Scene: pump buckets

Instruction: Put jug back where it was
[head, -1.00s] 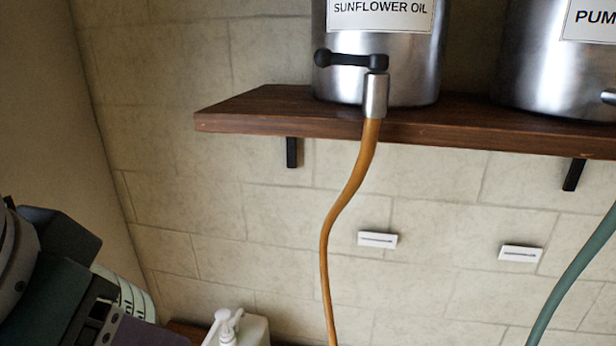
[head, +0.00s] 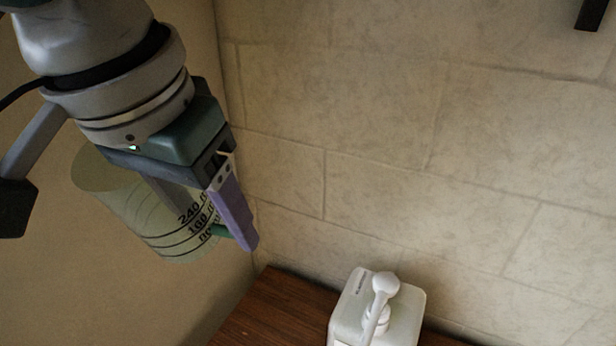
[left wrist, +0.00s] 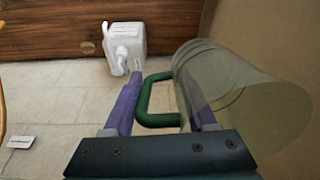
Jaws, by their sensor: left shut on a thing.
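The jug (head: 145,212) is translucent and pale yellow-green, with black measuring marks. It hangs at the left of the head view, beside the side wall and above the level of the wooden surface. My left gripper (head: 230,222) is shut on its green handle, and one purple finger shows in front. In the left wrist view the jug (left wrist: 240,95) lies to the right, and the green handle (left wrist: 146,100) passes between the purple fingers of the gripper (left wrist: 160,100). I cannot tell whether the jug holds liquid. My right gripper is not in view.
A white pump bottle (head: 352,305) stands on the brown wooden surface (head: 262,312), near the tiled wall. It also shows in the left wrist view (left wrist: 127,45). The wood to the left of the bottle looks bare. A dark bracket (head: 592,14) is at the upper right.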

